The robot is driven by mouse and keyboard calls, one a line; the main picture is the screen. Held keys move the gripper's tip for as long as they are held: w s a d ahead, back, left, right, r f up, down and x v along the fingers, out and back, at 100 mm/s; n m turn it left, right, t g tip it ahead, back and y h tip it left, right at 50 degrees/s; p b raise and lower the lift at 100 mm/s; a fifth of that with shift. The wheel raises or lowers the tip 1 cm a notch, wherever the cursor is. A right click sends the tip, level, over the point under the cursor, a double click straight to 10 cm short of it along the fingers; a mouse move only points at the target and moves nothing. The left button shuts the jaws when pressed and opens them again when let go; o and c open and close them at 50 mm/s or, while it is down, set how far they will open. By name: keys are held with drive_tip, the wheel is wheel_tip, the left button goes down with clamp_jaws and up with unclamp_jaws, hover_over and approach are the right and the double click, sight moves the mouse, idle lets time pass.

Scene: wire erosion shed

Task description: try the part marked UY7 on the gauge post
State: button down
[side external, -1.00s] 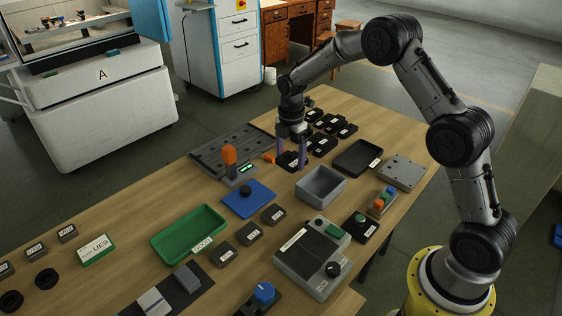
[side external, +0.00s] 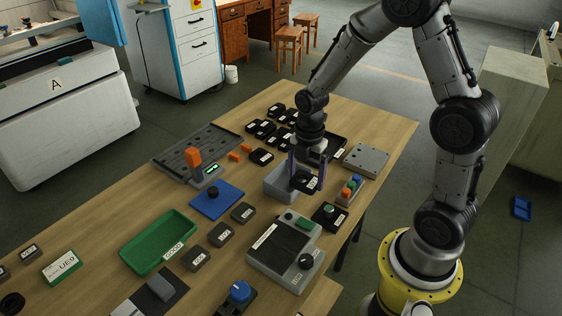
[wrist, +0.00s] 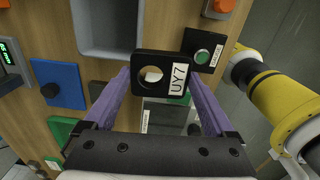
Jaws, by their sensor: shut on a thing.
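My gripper (side external: 306,186) is shut on a flat black part with a round hole and a white label reading UY7 (wrist: 180,80). In the side view the part (side external: 304,182) is held up in the air by the grey bin (side external: 280,190), which partly hides behind it. In the wrist view the part spans the purple fingertips, hole on the left, label on the right. A blue plate with a short dark post (side external: 213,191) stands on the table left of my gripper; it also shows in the wrist view (wrist: 48,90). Nothing is on this post. I cannot tell for certain that it is the gauge post.
An orange-topped device with a green display (side external: 194,158) stands behind the blue plate. Several black parts (side external: 265,128) lie at the back. A green tray (side external: 160,240) is at front left. A grey control box (side external: 285,250) and a green-button box (side external: 328,214) stand in front.

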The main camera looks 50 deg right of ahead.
hover_over(332, 209)
drive_tip(key=shift+s+a+m, duration=0.1)
drive_tip(key=shift+a+m, duration=0.15)
drive_tip(key=shift+m, duration=0.05)
drive_tip(key=shift+d+r, duration=0.1)
drive_tip(key=shift+d, duration=0.05)
drive_tip(key=shift+f, duration=2.45)
drive_tip(key=shift+f, duration=1.55)
drive_tip(key=shift+r, duration=0.15)
idle(0.7)
drive_tip(key=shift+r, duration=3.4)
